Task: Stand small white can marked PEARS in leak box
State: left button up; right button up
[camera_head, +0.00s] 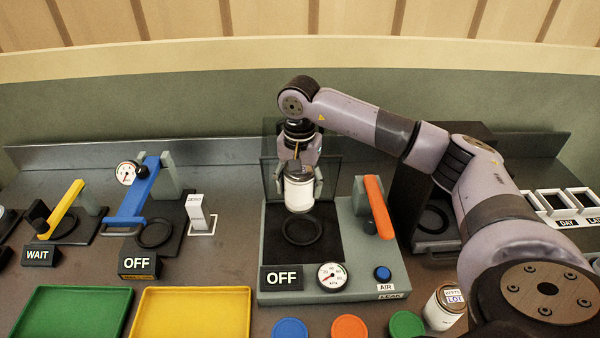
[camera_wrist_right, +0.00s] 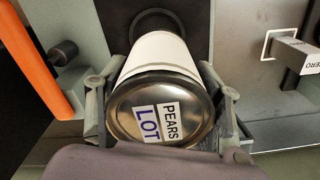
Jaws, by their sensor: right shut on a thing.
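The small white can marked PEARS (camera_head: 299,193) is in my right gripper (camera_head: 303,183), upright or nearly so. Its metal lid with the PEARS and LOT labels (camera_wrist_right: 160,115) shows in the right wrist view, with a finger on each side. The leak box (camera_head: 330,288) has a dark bay with a black ring (camera_head: 302,229). The can appears above and a little behind that ring, apart from it. An orange lever (camera_head: 378,206) stands at the box's right side. My left gripper is not in view.
Another white can with a LOT label (camera_head: 444,307) stands right of the box. Green (camera_head: 70,312) and yellow (camera_head: 193,312) trays lie at front left. A blue-lever station (camera_head: 134,203) stands left. Coloured discs (camera_head: 349,327) lie in front. A clear panel stands behind the bay.

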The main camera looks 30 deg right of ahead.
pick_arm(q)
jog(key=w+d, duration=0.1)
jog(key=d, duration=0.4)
pick_arm(e)
jog(key=shift+w+d+f+b, duration=0.1)
jog(key=shift+d+f+b, duration=0.45)
jog(key=shift+f, duration=0.6)
notch_tip(320, 180, down, 3)
jog(key=shift+f+b, duration=0.2)
jog(key=shift+b, duration=0.75)
notch_tip(320, 180, down, 3)
jog(key=shift+a+r+b, duration=0.1)
jog(key=shift+r+b, duration=0.1)
jog(key=shift+b, duration=0.65)
notch_tip(320, 180, down, 3)
jog(key=b, duration=0.2)
jog(key=shift+b, duration=0.4)
pick_arm(q)
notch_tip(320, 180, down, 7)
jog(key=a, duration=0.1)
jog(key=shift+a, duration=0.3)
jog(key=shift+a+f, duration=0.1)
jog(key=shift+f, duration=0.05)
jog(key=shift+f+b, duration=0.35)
jog(key=shift+b, duration=0.05)
